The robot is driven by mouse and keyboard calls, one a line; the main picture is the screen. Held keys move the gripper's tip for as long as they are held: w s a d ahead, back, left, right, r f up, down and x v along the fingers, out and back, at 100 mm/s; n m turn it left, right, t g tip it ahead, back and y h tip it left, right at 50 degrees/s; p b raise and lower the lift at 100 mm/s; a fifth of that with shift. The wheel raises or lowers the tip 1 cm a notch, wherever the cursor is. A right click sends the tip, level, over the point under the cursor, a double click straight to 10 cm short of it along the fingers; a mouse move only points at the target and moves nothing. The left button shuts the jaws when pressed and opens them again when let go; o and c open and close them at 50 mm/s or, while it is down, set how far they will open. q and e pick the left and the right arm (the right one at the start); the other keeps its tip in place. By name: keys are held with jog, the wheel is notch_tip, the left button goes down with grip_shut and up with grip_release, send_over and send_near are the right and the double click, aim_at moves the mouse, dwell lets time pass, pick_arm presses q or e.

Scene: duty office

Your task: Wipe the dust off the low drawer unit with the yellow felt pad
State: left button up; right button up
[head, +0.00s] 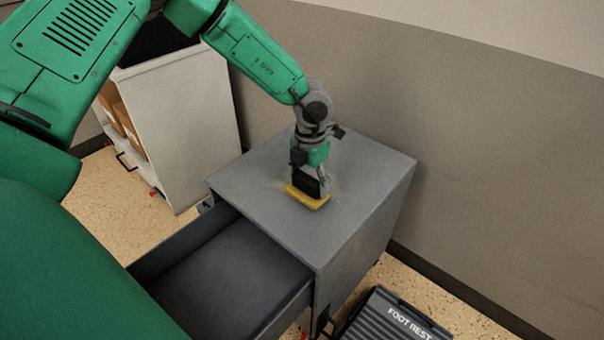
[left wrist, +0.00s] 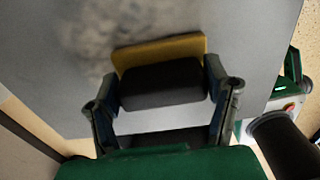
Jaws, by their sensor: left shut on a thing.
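The low drawer unit (head: 360,185) is grey and stands against the wall, with its top drawer (head: 235,275) pulled open and empty. My left gripper (head: 309,178) is over the middle of its top, shut on the black grip of the yellow felt pad (head: 308,200). The pad lies flat at the top surface and appears to touch it. In the left wrist view the yellow pad (left wrist: 160,50) shows beyond the black grip (left wrist: 160,84), between the fingers. A blotchy grey dust patch (left wrist: 95,35) lies just beyond the pad. My right gripper is not in view.
A white cabinet (head: 190,125) with brown boxes (head: 120,115) stands to the left. A black foot rest (head: 390,318) lies on the speckled floor at the front right. The wall (head: 480,150) runs close behind the drawer unit. The open drawer sticks out at the front left.

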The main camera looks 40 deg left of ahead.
pick_arm(q)
jog(key=shift+s+d+r+p, duration=0.15)
jog(key=shift+d+p, duration=0.55)
jog(key=shift+d, duration=1.2)
jog(key=shift+s+d+f+p, duration=0.2)
jog(key=shift+d+p, duration=0.5)
jog(key=shift+d, duration=1.15)
jog(key=shift+w+d, duration=0.1)
jog(key=shift+w, duration=1)
jog(key=shift+w+a+r+p, duration=0.1)
jog(key=shift+a+r+p, duration=0.1)
jog(key=shift+a+p, duration=1.2)
jog(key=shift+w+a+f+p, duration=0.1)
jog(key=shift+a+p, duration=0.4)
jog(key=shift+a, duration=1)
jog(key=shift+w+a+f+p, duration=0.1)
jog(key=shift+a+p, duration=0.5)
jog(key=shift+a, duration=1.25)
jog(key=shift+w+a+p, duration=0.15)
jog(key=shift+a+p, duration=0.1)
jog(key=shift+a, duration=1.05)
jog(key=shift+w+a+p, duration=0.15)
jog(key=shift+a+p, duration=0.05)
jog(key=shift+a, duration=1.05)
